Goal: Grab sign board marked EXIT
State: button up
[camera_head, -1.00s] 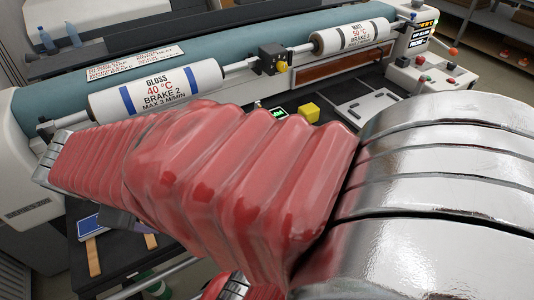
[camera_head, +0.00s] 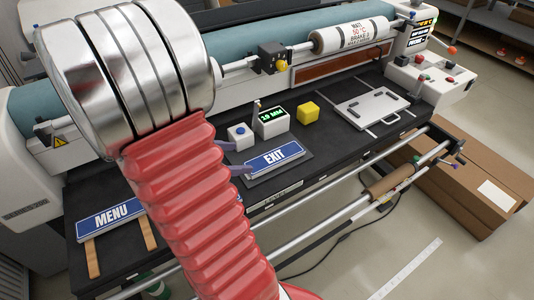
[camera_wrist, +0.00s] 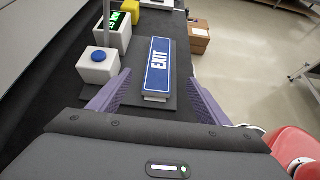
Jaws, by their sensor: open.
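The blue EXIT sign board (camera_head: 273,158) with white letters lies on a dark flat plate on the black table. In the wrist view the EXIT sign (camera_wrist: 159,68) points away from me, between and ahead of my two purple fingers. My gripper (camera_wrist: 158,97) is open and empty, with one finger on each side of the sign's near end and gaps on both sides. In the head view my gripper (camera_head: 236,158) shows as purple fingertips at the sign's left end, partly hidden by my red arm sleeve. I cannot tell their exact height above the plate.
A white box with a blue button (camera_wrist: 98,64) stands close beside the left finger. A display box (camera_head: 271,122) and a yellow cube (camera_head: 307,113) stand behind the sign. A blue MENU sign (camera_head: 112,216) lies at left on wooden strips. Metal rails (camera_head: 330,203) run along the front.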

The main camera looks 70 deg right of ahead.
jog(key=shift+s+d, duration=0.1)
jog(key=shift+d, duration=0.1)
jog(key=shift+f, duration=0.1)
send_near(274, 157)
jog(key=shift+x, duration=1.7)
jog(key=shift+x, duration=2.55)
jog(key=shift+c, duration=0.4)
